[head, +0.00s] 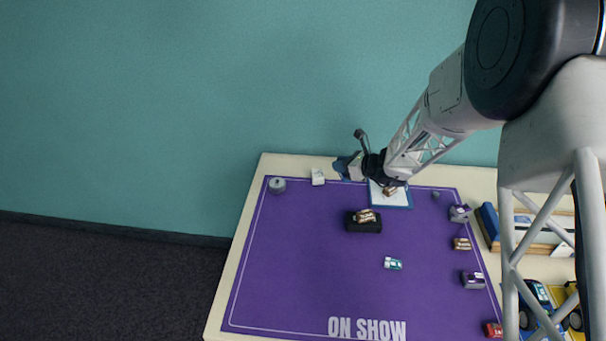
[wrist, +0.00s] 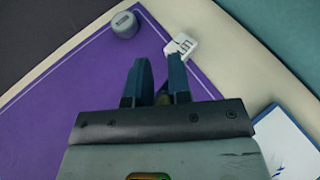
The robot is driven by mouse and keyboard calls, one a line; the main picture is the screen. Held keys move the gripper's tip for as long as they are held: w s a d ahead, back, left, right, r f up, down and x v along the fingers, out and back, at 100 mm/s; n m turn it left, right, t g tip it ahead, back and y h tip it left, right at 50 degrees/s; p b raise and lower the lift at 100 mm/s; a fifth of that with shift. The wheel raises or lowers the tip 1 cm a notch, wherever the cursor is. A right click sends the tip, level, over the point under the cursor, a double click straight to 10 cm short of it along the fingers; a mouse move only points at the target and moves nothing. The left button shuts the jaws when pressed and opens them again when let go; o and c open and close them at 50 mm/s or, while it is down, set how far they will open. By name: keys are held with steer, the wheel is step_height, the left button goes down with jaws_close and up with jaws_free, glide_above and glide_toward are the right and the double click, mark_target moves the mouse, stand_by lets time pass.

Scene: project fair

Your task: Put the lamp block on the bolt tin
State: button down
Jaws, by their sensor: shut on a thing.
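My gripper (head: 344,167) hangs over the far edge of the purple mat. In the wrist view my gripper (wrist: 159,75) has its two blue fingers closed around a small dark olive thing (wrist: 160,98). It is mostly hidden between the fingers, so I cannot tell for sure that it is the lamp block. A round grey tin (head: 277,185), which looks like the bolt tin, stands upright at the mat's far left corner. The tin also shows at the top of the wrist view (wrist: 124,25), apart from my fingers, with a dark mark on its lid.
A white block (head: 317,177) lies between the tin and my gripper, at the mat's edge. A blue-edged white board (head: 399,199) is right of my gripper. A black box (head: 363,226) bears a brown piece. The purple mat (head: 290,270) is clear at left.

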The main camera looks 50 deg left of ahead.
steer(key=s+a, duration=0.1)
steer(key=s, duration=0.9)
steer(key=s+a+f, duration=0.1)
steer(key=s+a, duration=0.1)
steer(key=s, duration=0.9)
steer(key=shift+a+f, duration=0.2)
steer(key=shift+f, duration=0.1)
steer(key=shift+a, duration=0.1)
glide_above(273, 181)
steer(key=shift+a+f, duration=0.1)
steer(key=shift+f, duration=0.65)
steer(key=shift+f, duration=1.75)
steer(key=shift+f, duration=0.1)
steer(key=c, duration=1.1)
jaws_free()
